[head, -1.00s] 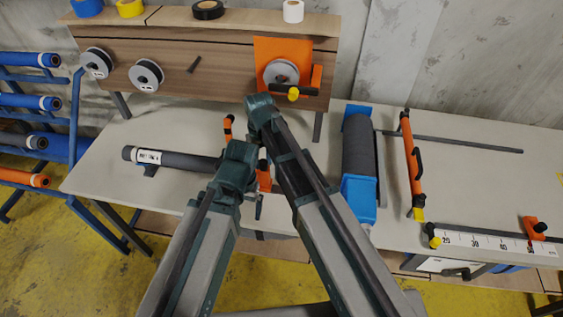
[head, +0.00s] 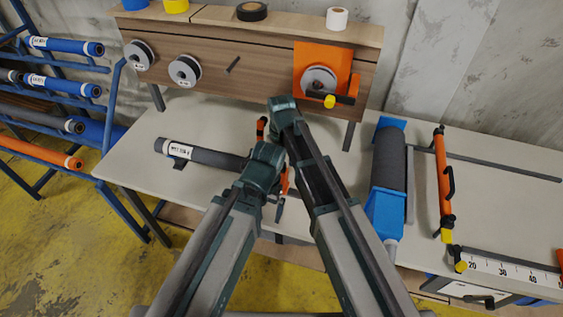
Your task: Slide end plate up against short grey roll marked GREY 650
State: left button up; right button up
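A short dark grey roll (head: 215,158) lies on the table left of my grippers. It has a white label (head: 175,148) near its left end, with print too small to read surely. Its right end is hidden behind my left arm. Orange parts (head: 262,127) show behind my wrists, above and below the left one; they may be the end plate, mostly hidden. My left gripper (head: 278,204) is by the roll's right end, its fingers largely hidden by the wrist. My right arm reaches farther back over the table; its fingers are hidden behind its wrist.
A larger dark roll in a blue holder (head: 385,211) stands right of my arms. Beyond it are an orange bar (head: 444,185) and a white ruler (head: 510,272). A wooden panel (head: 250,50) with reels stands at the back. A rack of rolls (head: 62,90) is at the left.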

jog(key=shift+r, duration=0.1)
notch_tip(320, 180, up, 14)
jog(key=p, duration=1.3)
jog(key=shift+f+p, duration=0.2)
jog(key=shift+p, duration=0.2)
jog(key=shift+f, duration=0.15)
notch_tip(320, 180, down, 13)
jog(key=b, duration=1.3)
jog(key=shift+d, duration=0.1)
